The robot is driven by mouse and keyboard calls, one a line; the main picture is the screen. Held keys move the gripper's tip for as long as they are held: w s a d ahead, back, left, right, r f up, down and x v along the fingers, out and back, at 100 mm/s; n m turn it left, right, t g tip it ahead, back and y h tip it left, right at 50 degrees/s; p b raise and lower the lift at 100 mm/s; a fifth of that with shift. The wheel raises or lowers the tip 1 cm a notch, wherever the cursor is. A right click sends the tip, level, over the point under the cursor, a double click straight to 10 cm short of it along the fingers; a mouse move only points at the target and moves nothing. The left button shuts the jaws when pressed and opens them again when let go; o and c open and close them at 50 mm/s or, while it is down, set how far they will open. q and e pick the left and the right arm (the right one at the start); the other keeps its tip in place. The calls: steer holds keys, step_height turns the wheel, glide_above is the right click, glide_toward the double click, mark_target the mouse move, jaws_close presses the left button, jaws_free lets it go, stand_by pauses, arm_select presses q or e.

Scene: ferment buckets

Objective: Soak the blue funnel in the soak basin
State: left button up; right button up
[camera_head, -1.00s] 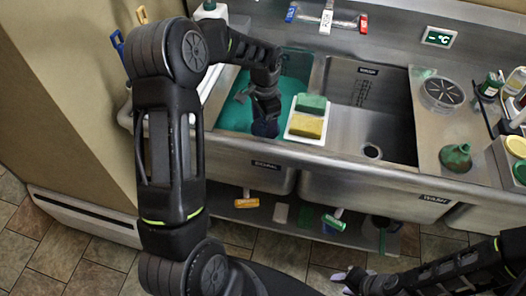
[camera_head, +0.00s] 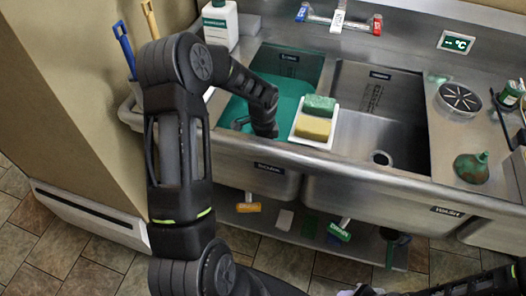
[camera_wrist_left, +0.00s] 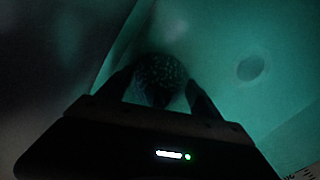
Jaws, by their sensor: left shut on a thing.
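My left gripper (camera_head: 265,132) reaches down into the soak basin (camera_head: 270,176), the left one, which holds green liquid. In the left wrist view my left gripper (camera_wrist_left: 160,90) is shut on a dark, speckled round thing, which I take to be the blue funnel (camera_wrist_left: 160,78). That view is dim and green, and the funnel's colour does not show. In the head view the funnel is hidden below the gripper and liquid. My right gripper (camera_head: 366,291) is only partly in view at the bottom edge, so its jaws cannot be read.
A white tray with a green sponge (camera_head: 318,105) and a yellow sponge (camera_head: 313,127) sits on the divider right of the gripper. The wash basin (camera_head: 390,140) is empty. A stained green funnel (camera_head: 472,167) stands on the right drainboard. A white bottle (camera_head: 220,25) stands behind left.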

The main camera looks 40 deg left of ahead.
arm_select(q)
steer(key=shift+f+b, duration=0.9)
steer(key=shift+f, duration=0.8)
steer(key=shift+f+b, duration=0.45)
steer(key=shift+b, duration=0.1)
steer(key=o, duration=2)
steer(key=shift+r+p, duration=0.7)
steer(key=shift+r, duration=0.3)
steer(key=shift+r, duration=0.15)
steer(key=shift+r+p, duration=0.65)
steer(key=shift+r, duration=0.2)
